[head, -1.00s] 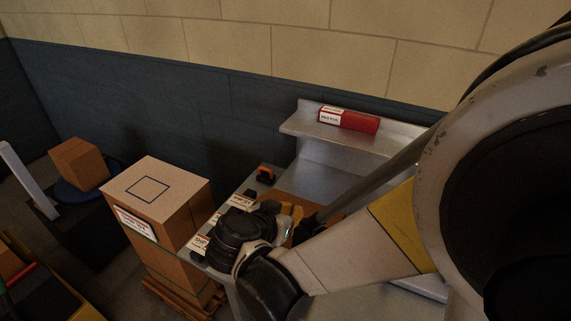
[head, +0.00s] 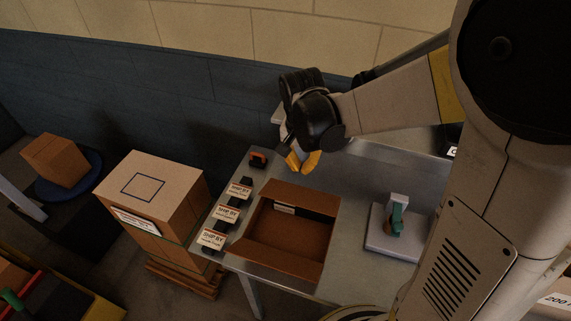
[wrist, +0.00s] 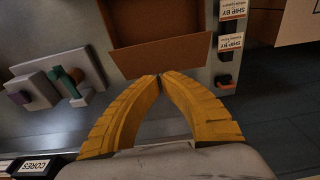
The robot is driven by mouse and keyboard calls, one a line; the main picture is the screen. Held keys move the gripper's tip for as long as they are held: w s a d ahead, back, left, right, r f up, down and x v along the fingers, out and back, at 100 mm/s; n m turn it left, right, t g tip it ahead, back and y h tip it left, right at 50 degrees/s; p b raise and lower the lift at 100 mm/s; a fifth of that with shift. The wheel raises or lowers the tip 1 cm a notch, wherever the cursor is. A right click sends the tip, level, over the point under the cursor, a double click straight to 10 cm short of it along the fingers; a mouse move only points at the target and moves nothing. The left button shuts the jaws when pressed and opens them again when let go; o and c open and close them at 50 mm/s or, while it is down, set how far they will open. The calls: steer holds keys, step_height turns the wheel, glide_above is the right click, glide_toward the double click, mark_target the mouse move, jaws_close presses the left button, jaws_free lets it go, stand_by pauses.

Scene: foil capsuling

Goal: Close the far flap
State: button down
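The open brown carton (head: 290,238) sits on the metal table. Its far flap (head: 305,197) stands out from the far edge and is open; in the wrist view this flap (wrist: 160,56) leans outward towards my fingers. The near flap (head: 272,264) is also folded outward. A dark strip with a white label (head: 285,208) lies along the inside of the far wall. My gripper (head: 303,168), with yellow fingers, is above the table just beyond the far flap. In the wrist view its fingertips (wrist: 158,77) meet, with nothing between them. I cannot tell whether they touch the flap.
Several "SHIP BY" label holders (head: 228,214) line the table's left edge, with a black-and-orange item (head: 258,159) behind. A grey stand with a green part (head: 395,225) is right of the carton. A tall closed carton (head: 155,195) stands left. The shelf is mostly hidden by my arm.

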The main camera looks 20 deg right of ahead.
steer(key=b, duration=0.3)
glide_above(299, 202)
steer(key=f, duration=0.6)
steer(key=w+d+f, duration=0.1)
steer(key=f, duration=0.2)
steer(key=shift+f, duration=0.3)
steer(key=f, duration=0.2)
steer(key=s+f, duration=0.1)
steer(key=shift+a+f, duration=0.1)
steer(key=shift+a, duration=0.3)
steer(key=shift+s+a+f, duration=0.1)
steer(key=shift+s+f, duration=0.1)
steer(key=shift+f, duration=0.15)
